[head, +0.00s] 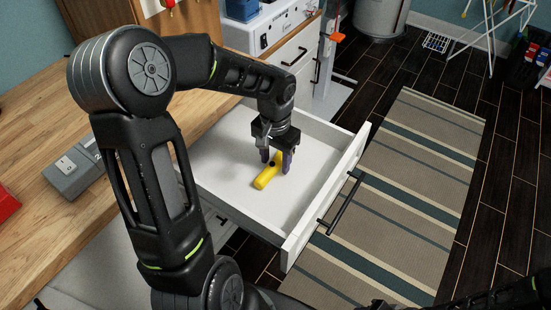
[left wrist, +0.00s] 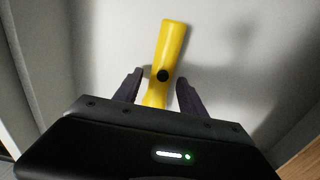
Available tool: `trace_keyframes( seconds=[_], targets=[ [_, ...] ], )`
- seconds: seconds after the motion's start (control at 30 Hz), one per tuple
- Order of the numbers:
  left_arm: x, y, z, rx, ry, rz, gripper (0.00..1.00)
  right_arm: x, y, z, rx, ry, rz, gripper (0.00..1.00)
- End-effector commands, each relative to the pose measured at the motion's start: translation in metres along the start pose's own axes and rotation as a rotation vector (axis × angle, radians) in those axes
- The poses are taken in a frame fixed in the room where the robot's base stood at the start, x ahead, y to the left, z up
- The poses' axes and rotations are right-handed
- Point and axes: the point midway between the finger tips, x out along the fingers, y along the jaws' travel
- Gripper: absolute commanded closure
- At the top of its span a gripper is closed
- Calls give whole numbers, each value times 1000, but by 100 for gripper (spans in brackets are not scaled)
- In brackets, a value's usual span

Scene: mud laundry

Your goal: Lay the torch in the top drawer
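The yellow torch (head: 265,177) lies in the open white top drawer (head: 222,153), on its bare pale floor. In the left wrist view the torch (left wrist: 171,45) has a round black button and runs back between my fingers. My left gripper (head: 276,162) points down over the torch, inside the drawer. In the left wrist view its two dark fingers (left wrist: 159,86) stand apart, one on each side of the torch, with a gap on both sides.
The drawer front with its dark handle (head: 339,203) stands out over a striped rug (head: 415,175). A wooden worktop (head: 45,120) with a grey device (head: 75,172) lies at the left. A white machine (head: 268,27) stands behind the drawer. The drawer holds nothing else visible.

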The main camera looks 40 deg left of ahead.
Motion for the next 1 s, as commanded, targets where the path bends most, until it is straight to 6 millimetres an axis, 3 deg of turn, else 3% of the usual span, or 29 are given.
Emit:
trace_keyframes(
  seconds=[0.27, 0.43, 0.8, 1.0],
  targets=[
    [-2, 0, 0, 0, 0, 0, 51, -2, -1, 0, 0, 0, 0, 65],
    [-14, 0, -1, -1, 2, -1, 51, -3, -1, 0, 0, 0, 0, 65],
    [-86, 0, -2, 0, 6, -1, 51, -5, -2, 0, 0, 0, 0, 65],
    [-116, 0, -1, 0, 3, 0, 51, -6, -2, 0, 0, 0, 0, 65]
  ],
)
